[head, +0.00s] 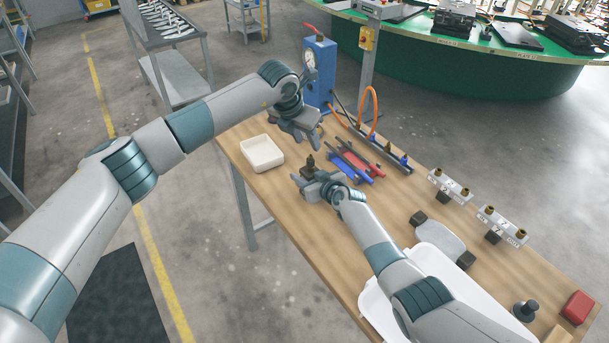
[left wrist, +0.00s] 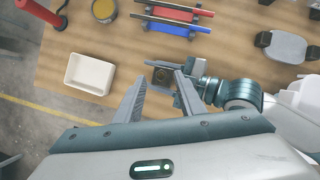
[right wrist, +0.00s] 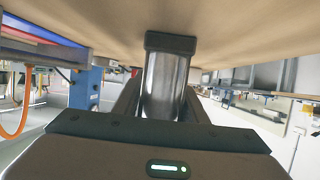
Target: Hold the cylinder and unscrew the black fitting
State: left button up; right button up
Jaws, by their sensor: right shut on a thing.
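My right gripper (head: 308,187) is shut on a metal cylinder (right wrist: 162,88) and holds it over the wooden table. In the right wrist view the cylinder is shiny silver with a square black end (right wrist: 171,43). The black fitting (head: 310,163) sticks up above the right gripper in the head view. My left gripper (head: 302,134) is open and sits just behind it. In the left wrist view the dark square top of the fitting (left wrist: 161,76) appears between the spread left fingertips (left wrist: 160,84). I cannot tell the height gap; no left finger clearly touches it.
A white tray (head: 262,153) lies left of the grippers. Red and blue tools (head: 358,162) lie to the right. A blue press with a gauge (head: 320,72) stands behind. Fitting blocks (head: 450,186) and a larger white bin (head: 372,307) are on the right side.

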pick_arm(q)
jog(key=v, duration=0.8)
jog(key=shift+r, duration=0.1)
pick_arm(e)
jog(key=o, duration=1.4)
jog(key=shift+o, duration=0.2)
jog(key=shift+s+d, duration=0.1)
jog(key=shift+s, duration=0.1)
jog(key=shift+v, duration=5.85)
jog(key=shift+f, duration=0.1)
